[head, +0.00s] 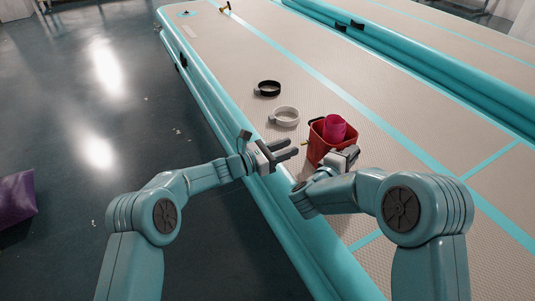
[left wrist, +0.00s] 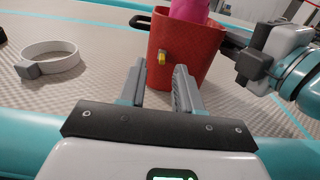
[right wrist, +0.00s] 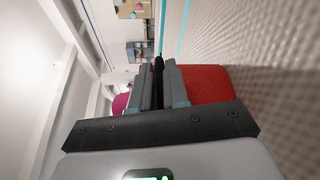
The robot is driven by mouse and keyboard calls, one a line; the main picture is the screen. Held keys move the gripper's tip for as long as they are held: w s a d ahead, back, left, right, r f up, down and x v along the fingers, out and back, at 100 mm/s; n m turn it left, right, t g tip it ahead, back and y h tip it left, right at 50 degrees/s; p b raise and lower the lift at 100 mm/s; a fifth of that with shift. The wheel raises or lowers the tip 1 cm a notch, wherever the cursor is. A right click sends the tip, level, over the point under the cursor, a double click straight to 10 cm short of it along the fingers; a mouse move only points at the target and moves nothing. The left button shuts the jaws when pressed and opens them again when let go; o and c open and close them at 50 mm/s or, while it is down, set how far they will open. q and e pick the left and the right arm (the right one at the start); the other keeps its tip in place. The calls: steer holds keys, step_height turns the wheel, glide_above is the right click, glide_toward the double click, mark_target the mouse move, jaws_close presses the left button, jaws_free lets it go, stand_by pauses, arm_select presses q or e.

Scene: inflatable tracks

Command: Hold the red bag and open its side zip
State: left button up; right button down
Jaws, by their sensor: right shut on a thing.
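The red bag (head: 318,146) stands on the inflatable track with a bright pink item (head: 335,128) sticking out of its open top. In the left wrist view, a yellow tab (left wrist: 162,57), seemingly the zip pull, shows on the side of the red bag (left wrist: 195,62). My right gripper (head: 343,158) is at the bag's near right side, shut on a black strap-like part (right wrist: 158,72), seemingly the bag's handle. My left gripper (head: 291,148) is open and empty, left of the bag. Its fingers point at the yellow tab, apart from it.
A white ring-shaped strap (head: 284,117) and a black one (head: 267,88) lie on the track left of and beyond the bag. The track's raised teal edge (head: 225,130) runs under my arms. A purple object (head: 17,197) is on the dark floor at far left.

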steer(key=shift+f, duration=0.15)
arm_select(q)
steer(key=v, duration=0.8)
steer(key=shift+s+a, duration=0.2)
steer(key=shift+a, duration=0.05)
arm_select(e)
steer(key=c, duration=1.1)
jaws_free()
steer(key=shift+o, duration=0.2)
